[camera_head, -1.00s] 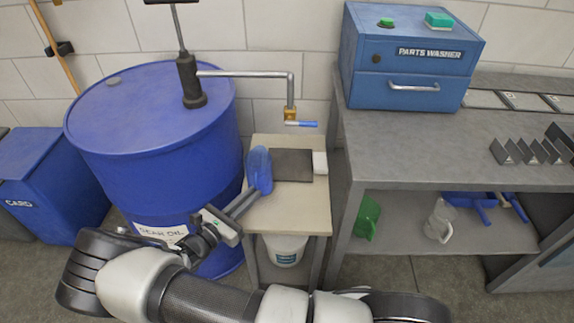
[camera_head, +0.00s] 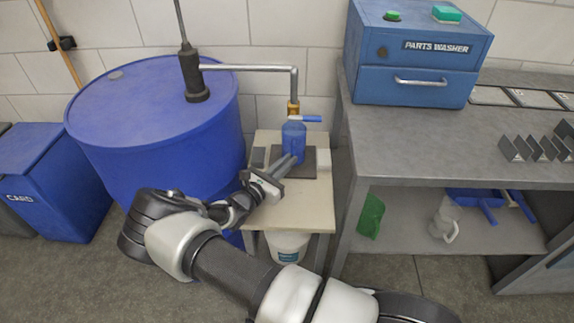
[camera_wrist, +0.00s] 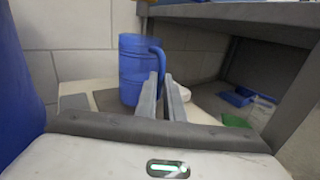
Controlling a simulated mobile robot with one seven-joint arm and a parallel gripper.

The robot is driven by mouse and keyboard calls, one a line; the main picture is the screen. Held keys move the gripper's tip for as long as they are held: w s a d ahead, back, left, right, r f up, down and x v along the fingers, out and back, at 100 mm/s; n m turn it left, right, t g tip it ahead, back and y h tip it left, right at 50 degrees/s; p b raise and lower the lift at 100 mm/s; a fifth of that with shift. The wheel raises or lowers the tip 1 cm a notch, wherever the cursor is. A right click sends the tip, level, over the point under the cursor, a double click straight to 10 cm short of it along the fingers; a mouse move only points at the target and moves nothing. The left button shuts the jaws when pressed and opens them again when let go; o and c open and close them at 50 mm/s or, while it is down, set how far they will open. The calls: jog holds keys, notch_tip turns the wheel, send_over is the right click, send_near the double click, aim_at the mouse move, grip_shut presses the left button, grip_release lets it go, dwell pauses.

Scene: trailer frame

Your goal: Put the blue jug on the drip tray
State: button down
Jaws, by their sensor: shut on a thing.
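The blue jug (camera_head: 292,143) is upright at the small table, under the tap spout. In the wrist view the jug (camera_wrist: 133,70) has its handle (camera_wrist: 160,58) turned toward my fingers. My gripper (camera_head: 288,161) is shut on the jug's handle side; the exact contact is partly hidden. The dark square drip tray (camera_head: 308,170) lies on the small table, partly covered by the jug and fingers. It also shows in the wrist view (camera_wrist: 106,101). The jug's base is over or on the tray; I cannot tell whether it touches.
The tap (camera_head: 293,108) with a blue lever is just above the jug. A big blue drum (camera_head: 150,130) stands left and a workbench (camera_head: 420,150) right. A white block (camera_head: 324,158) and a grey pad (camera_head: 258,157) flank the tray on the small table (camera_head: 300,212).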

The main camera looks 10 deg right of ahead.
jog(key=shift+a+f, duration=0.1)
jog(key=shift+f, duration=0.1)
jog(key=c, duration=2.3)
grip_release()
jog(key=shift+f, duration=0.25)
jog(key=o, duration=0.4)
jog(key=shift+o, duration=0.2)
jog(key=shift+r, duration=0.2)
